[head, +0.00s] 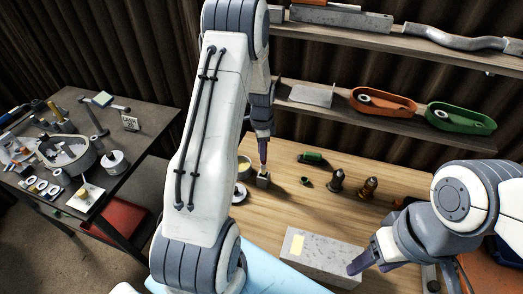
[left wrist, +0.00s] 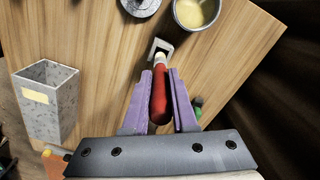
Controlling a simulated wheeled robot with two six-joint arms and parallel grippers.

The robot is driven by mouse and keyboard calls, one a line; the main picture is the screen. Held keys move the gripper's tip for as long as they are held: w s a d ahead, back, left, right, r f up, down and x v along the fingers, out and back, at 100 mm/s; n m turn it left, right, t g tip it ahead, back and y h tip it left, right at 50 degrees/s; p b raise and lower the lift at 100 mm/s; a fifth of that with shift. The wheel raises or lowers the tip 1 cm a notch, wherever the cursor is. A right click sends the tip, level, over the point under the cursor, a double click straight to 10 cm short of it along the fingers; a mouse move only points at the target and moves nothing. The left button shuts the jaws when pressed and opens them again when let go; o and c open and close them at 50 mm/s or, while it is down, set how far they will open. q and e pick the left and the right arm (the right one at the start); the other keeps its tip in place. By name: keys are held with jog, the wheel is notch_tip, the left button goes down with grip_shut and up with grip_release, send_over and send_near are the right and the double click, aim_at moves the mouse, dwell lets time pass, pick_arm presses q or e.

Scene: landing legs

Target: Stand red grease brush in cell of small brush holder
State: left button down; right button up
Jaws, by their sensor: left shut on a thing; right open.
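The red grease brush (left wrist: 159,92) is held between the purple fingers of my left gripper (left wrist: 160,95), its pale end pointing away from the gripper. In the head view the left gripper (head: 262,138) points down, with the brush roughly upright beneath it. The small brush holder (head: 263,180) is a little grey block on the wooden table, directly under the brush. In the left wrist view the brush's pale end overlaps the holder's square opening (left wrist: 160,47); I cannot tell how deep it sits. My right gripper (head: 369,256) is open and empty, low over the table's front right.
A cup of yellow grease (left wrist: 195,12) stands close beside the holder. A green item (head: 313,158) and two dark fittings (head: 352,184) stand to the right. A shelf (head: 370,121) overhangs the back.

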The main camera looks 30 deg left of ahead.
pick_arm(q)
jog(key=shift+f, duration=0.8)
dwell(1.8)
jog(key=shift+f+b, duration=1.85)
jog(key=shift+f, duration=0.7)
dwell(2.8)
